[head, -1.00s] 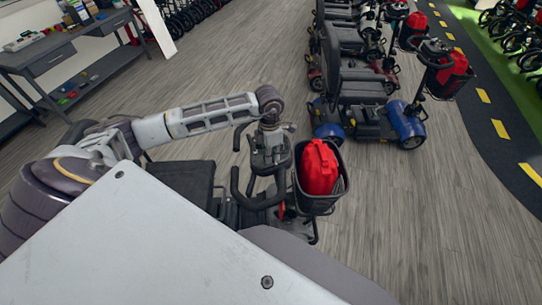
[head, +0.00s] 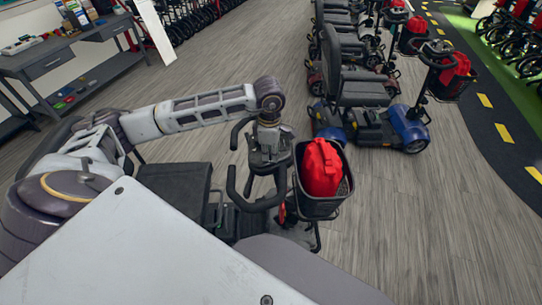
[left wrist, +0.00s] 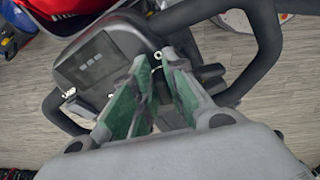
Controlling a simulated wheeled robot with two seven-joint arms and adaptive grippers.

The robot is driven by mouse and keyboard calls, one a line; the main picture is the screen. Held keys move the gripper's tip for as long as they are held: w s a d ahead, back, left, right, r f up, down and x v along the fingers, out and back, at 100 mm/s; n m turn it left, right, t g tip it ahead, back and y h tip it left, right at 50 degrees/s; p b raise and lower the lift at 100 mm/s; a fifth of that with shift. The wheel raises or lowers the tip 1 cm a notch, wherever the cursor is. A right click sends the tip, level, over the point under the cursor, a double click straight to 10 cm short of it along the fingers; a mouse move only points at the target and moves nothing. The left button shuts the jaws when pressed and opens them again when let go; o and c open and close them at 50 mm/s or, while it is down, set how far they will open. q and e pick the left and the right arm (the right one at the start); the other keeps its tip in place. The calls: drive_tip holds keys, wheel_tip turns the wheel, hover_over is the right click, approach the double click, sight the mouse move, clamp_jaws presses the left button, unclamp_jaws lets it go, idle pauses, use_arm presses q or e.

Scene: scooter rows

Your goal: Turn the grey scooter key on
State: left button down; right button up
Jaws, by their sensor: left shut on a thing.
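The near scooter (head: 180,185) is dark grey, with black handlebars, a seat at its left and a basket at its right. My left gripper (head: 268,150) points down onto its console from above. In the left wrist view the console (left wrist: 92,62) has a dark display panel. The left gripper's green-padded fingers (left wrist: 157,68) close around a small key (left wrist: 157,56) at the console's edge. Only a small pale part of the key shows between the fingertips, so I cannot tell its turn angle. My right gripper is not in view.
A black basket (head: 318,207) with a red bag (head: 322,168) hangs on the scooter's front. A blue scooter (head: 405,130) and others stand in a row behind. A grey workbench (head: 75,55) is at the upper left. Floor (head: 430,220) at the right is clear.

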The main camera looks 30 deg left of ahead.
use_arm(q)
drive_tip(key=shift+m+b, duration=0.8)
drive_tip(key=shift+b, duration=0.1)
drive_tip(key=shift+m+b, duration=0.4)
drive_tip(key=shift+b, duration=0.05)
drive_tip(key=shift+s, duration=0.1)
drive_tip(key=shift+m+t+b, duration=0.3)
drive_tip(key=shift+m+b, duration=0.1)
drive_tip(key=shift+b, duration=0.05)
drive_tip(key=shift+s, duration=0.1)
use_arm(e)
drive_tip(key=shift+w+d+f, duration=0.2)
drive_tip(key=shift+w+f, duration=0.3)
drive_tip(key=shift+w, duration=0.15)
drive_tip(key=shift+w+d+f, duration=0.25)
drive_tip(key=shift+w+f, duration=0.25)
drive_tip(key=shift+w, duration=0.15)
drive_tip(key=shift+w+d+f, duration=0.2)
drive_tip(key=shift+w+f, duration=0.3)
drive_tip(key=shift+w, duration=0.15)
use_arm(q)
drive_tip(key=c, duration=1.4)
unclamp_jaws()
drive_tip(key=shift+c, duration=0.2)
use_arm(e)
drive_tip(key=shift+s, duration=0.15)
